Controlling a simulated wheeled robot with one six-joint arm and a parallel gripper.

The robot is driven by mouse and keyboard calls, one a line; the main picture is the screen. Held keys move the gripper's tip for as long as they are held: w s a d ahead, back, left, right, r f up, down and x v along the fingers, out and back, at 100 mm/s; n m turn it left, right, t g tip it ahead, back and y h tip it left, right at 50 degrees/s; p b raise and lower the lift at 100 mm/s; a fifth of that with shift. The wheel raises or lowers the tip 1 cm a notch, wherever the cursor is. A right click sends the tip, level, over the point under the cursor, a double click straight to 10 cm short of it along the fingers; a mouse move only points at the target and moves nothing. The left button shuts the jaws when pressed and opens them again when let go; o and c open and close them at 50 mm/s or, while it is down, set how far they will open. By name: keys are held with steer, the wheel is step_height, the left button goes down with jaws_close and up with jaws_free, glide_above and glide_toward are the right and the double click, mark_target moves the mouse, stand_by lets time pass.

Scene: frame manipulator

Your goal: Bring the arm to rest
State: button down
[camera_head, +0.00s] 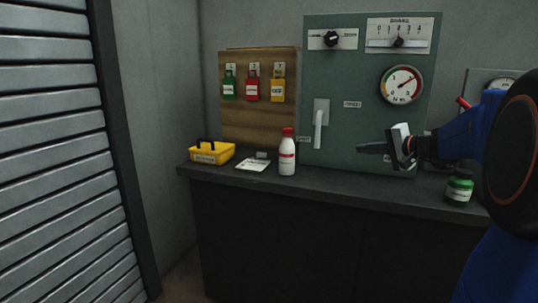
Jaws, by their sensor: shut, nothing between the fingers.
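My gripper (366,148) is shut and empty. It points left from the blue arm (460,134) at the right side of the view. It is in the air above the dark counter (320,185), in front of the lower right part of the green panel (345,75). I see nothing in its fingers. I cannot tell the exact gap between the gripper and the panel.
On the counter are a yellow box (211,153), a white card (253,164), a white bottle with a red cap (287,153) and a green jar (459,188). Padlocks (252,88) hang on the wooden board (262,123). A slatted shutter (55,150) fills the left.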

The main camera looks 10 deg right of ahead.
steer(key=s+a+f+n+g, duration=0.3)
steer(key=s+a+f, duration=0.2)
steer(key=s+a, duration=0.4)
steer(key=s+a+f+n+g, duration=0.3)
steer(key=s+a+f, duration=0.3)
steer(key=a, duration=0.5)
steer(key=s+f+n+g+h, duration=0.1)
steer(key=s+f+n+h, duration=0.1)
steer(key=s+f, duration=0.3)
steer(key=s+f+n+g+h, duration=0.1)
steer(key=s+f+n+h, duration=0.2)
steer(key=s, duration=1.1)
step_height(320, 180, down, 3)
steer(key=shift+a+f+g, duration=0.1)
steer(key=shift+a+g, duration=0.05)
steer(key=shift+g, duration=0.25)
